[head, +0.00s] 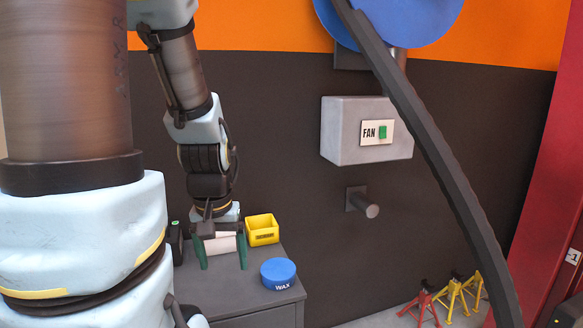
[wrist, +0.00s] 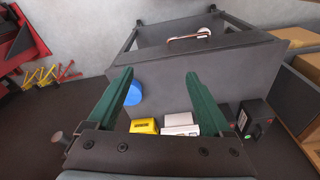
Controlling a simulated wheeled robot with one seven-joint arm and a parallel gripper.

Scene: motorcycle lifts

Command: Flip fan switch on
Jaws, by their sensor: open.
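The fan switch (head: 383,132) is a small green rocker on a white plate marked FAN. The plate is on the front of a grey wall box (head: 345,146), right of centre in the head view. I cannot tell which way the rocker is tipped. The wrist view does not show the switch or its box. My gripper (head: 223,262) is open, with green fingers pointing down over the grey cabinet, lower and to the left of the switch. Its fingers also show in the wrist view (wrist: 160,78), spread apart with nothing gripped.
A white box (wrist: 180,122), a yellow bin (head: 262,230) and a blue wax tin (head: 279,273) are on the grey cabinet (head: 232,292). A peg (head: 365,204) juts from the wall below the switch box. A dark slanting bar (head: 430,150) passes in front of the box's right side.

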